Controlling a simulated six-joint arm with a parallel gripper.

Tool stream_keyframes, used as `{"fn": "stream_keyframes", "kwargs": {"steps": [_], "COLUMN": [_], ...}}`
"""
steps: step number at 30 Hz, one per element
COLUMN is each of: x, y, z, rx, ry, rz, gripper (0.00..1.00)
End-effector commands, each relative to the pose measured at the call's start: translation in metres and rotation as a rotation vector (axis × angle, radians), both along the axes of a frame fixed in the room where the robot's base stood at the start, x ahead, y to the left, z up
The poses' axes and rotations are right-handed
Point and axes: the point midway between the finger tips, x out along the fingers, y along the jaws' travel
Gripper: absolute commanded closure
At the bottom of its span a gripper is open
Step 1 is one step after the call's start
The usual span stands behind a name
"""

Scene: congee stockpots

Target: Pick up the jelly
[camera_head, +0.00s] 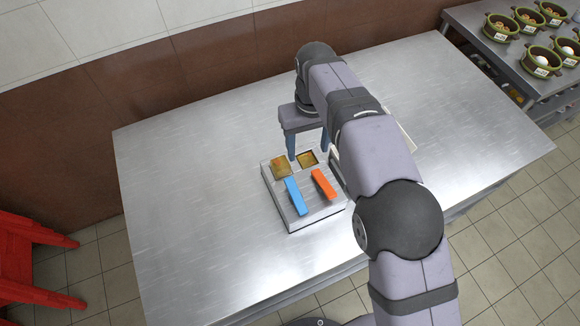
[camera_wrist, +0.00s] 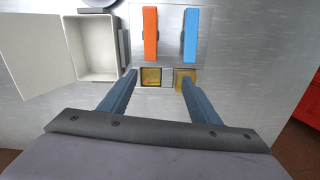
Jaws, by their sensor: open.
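Two small amber squares that look like jelly sit at the far end of a metal tray (camera_head: 306,218). One amber square (camera_head: 281,166) stands up as a block; it also shows in the wrist view (camera_wrist: 187,75). The other amber square (camera_head: 307,159) lies sunk in a dark-edged recess; it shows in the wrist view (camera_wrist: 151,79) too. I cannot tell which one is meant. My gripper (camera_head: 308,153) is open and empty, pointing down. In the wrist view its fingers appear on either side of the recessed square, the right finger close to the raised block.
A blue bar (camera_head: 296,196) and an orange bar (camera_head: 323,185) lie on the tray. A white box (camera_wrist: 95,48) with its lid (camera_wrist: 30,55) open stands beside it, mostly hidden by my arm in the head view. The steel table (camera_head: 190,190) is clear at left.

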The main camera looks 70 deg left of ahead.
Motion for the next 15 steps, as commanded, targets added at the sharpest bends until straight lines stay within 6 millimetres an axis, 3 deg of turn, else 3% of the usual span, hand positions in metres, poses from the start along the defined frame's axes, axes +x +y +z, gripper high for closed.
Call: {"fn": "stream_keyframes", "kwargs": {"steps": [1, 3, 6, 15], "x": [-0.02, -0.039, -0.055, -0.062], "y": [0.009, 0.016, 0.021, 0.023], "z": [-0.006, -0.009, -0.012, -0.019], "rx": [0.001, 0.001, 0.002, 0.0], "ry": [-0.001, -0.001, -0.001, 0.001], "rz": [0.04, 0.076, 0.107, 0.12], "gripper": [0.43, 0.43, 0.43, 0.43]}}
